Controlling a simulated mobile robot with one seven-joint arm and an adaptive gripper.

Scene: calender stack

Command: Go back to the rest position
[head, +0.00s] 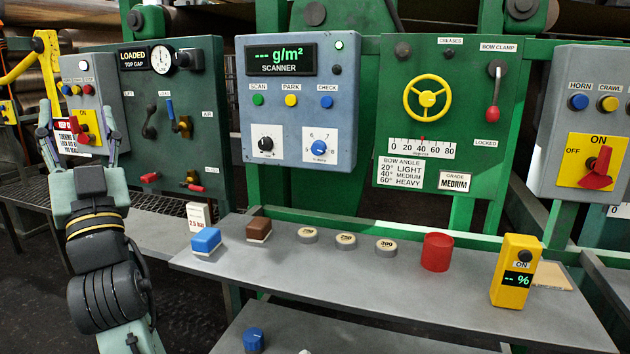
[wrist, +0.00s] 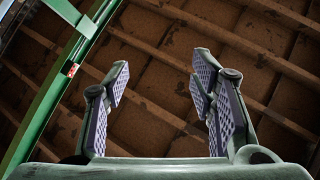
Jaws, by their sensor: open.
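My gripper (head: 82,135) is at the left in the head view, raised with its fingers pointing up. It is in front of the small grey panel (head: 88,82) with a red switch on a yellow plate. In the wrist view my gripper (wrist: 160,95) has its two padded fingers wide apart. Nothing is between them there. The panel is partly hidden behind my gripper and arm.
A grey shelf (head: 400,290) holds a blue block (head: 206,240), a brown block (head: 258,229), several round discs, a red cup (head: 437,252) and a yellow meter (head: 515,270). Green panels and the blue scanner box (head: 297,105) stand behind. A green beam (wrist: 50,105) crosses the wrist view.

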